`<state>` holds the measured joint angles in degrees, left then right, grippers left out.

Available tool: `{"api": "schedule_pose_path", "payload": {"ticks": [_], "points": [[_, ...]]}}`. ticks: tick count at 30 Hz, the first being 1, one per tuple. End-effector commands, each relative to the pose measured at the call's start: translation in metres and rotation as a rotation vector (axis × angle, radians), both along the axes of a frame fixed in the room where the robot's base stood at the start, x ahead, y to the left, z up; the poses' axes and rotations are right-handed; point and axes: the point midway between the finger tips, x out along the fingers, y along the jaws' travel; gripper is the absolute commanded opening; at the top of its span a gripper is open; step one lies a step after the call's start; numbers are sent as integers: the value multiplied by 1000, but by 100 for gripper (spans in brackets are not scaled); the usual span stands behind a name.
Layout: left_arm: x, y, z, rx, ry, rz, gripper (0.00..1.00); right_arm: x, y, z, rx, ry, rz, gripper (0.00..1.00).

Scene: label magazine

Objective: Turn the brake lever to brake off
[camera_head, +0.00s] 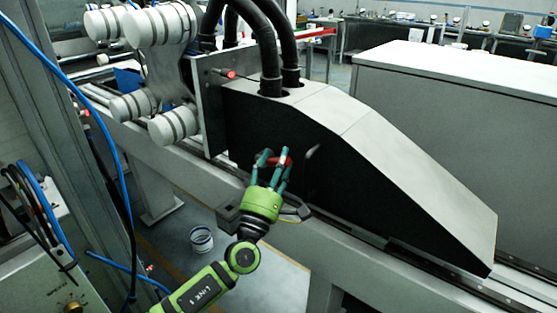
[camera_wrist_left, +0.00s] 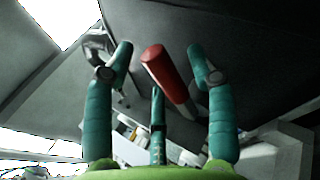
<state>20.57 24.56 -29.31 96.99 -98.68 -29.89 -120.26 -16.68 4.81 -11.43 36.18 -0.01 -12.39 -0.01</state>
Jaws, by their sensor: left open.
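The brake lever has a red cylindrical handle (camera_wrist_left: 162,66) on a grey shaft, seen in the left wrist view between my finger tips. In the head view a bit of the red handle (camera_head: 285,161) shows in front of the black side of the machine housing, partly hidden by my fingers. My left gripper (camera_head: 274,156) is open, its teal fingers spread on either side of the handle. In the left wrist view, gaps show between the handle and the two outer fingers (camera_wrist_left: 160,52). The lever's base is partly hidden. My right gripper is not in view.
The sloped housing (camera_head: 365,135) with two black hoses stands behind the lever. White rollers (camera_head: 160,25) are at upper left. Blue cables (camera_head: 115,165) hang at the left. A small white bucket (camera_head: 201,239) stands on the floor.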

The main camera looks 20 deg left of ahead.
Motion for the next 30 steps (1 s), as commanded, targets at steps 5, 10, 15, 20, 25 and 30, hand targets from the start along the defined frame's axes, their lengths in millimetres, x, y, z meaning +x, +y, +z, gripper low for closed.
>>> {"api": "schedule_pose_path", "payload": {"ticks": [5,10,15,20,25,30], "points": [[-28,2,-19,2,6,-1,56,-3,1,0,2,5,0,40],[-60,4,-37,3,6,0,56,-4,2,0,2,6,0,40],[-85,6,-50,2,3,0,56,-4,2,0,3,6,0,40],[-96,7,-56,1,1,1,56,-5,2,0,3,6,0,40],[-97,7,-57,1,0,1,56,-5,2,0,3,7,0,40],[-97,7,-57,1,0,1,56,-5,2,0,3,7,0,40]]}}
